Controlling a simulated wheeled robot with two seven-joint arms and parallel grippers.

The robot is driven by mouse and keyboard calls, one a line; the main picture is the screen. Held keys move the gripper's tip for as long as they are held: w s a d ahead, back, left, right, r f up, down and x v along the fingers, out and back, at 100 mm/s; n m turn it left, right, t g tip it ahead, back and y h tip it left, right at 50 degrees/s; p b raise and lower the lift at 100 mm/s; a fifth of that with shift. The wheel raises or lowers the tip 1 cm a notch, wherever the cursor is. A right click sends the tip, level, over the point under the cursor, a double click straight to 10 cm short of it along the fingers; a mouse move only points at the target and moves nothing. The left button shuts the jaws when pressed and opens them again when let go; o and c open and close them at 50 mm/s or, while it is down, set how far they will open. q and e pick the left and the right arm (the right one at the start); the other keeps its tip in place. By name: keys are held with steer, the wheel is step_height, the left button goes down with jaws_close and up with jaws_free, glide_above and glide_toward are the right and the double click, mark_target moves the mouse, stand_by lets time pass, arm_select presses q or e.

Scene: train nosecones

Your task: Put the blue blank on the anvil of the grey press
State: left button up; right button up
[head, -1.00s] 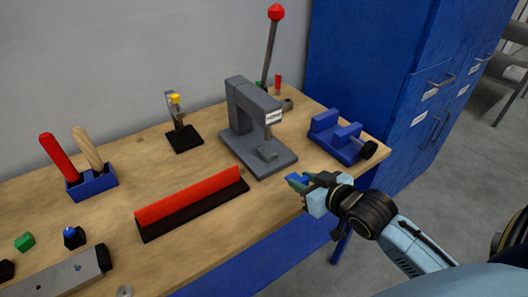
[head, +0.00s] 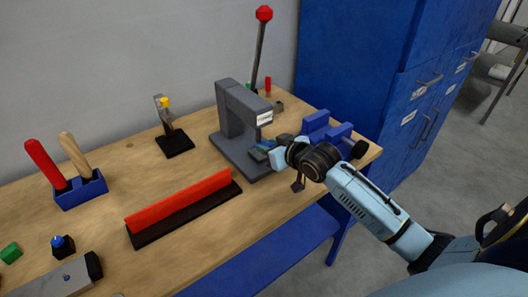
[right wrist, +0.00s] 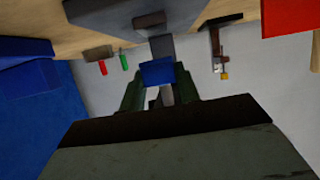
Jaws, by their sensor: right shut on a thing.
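The grey press (head: 229,112) stands on the bench in the middle of the head view, its base plate (head: 233,156) flat on the wood. My right gripper (head: 264,149) is at the front of the press, low under its head. It is shut on the blue blank (right wrist: 157,71), which shows between the fingers in the right wrist view. The gripper hides most of the anvil in the head view, so I cannot tell whether the blank touches it. My left gripper is not in view.
A blue vise (head: 330,131) stands close to the right of my right gripper. A red-and-black bar (head: 180,207) lies left of the press. A red-knobbed lever (head: 260,50) rises behind it. A small black stand (head: 174,143) is at the back left.

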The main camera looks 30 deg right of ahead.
steer(key=w, duration=0.2)
steer(key=shift+w+a, duration=0.1)
steer(key=shift+w, duration=0.25)
steer(key=shift+f+b, duration=0.35)
steer(key=shift+f, duration=1.45)
steer(key=shift+f, duration=0.15)
steer(key=o, duration=1)
steer(key=shift+c, duration=0.2)
steer(key=shift+s+r, duration=0.25)
steer(key=a+p+v, duration=0.1)
steer(key=v, duration=1)
steer(key=shift+s+d+p, duration=0.25)
steer(key=shift+d+p, duration=0.1)
steer(key=shift+d, duration=0.1)
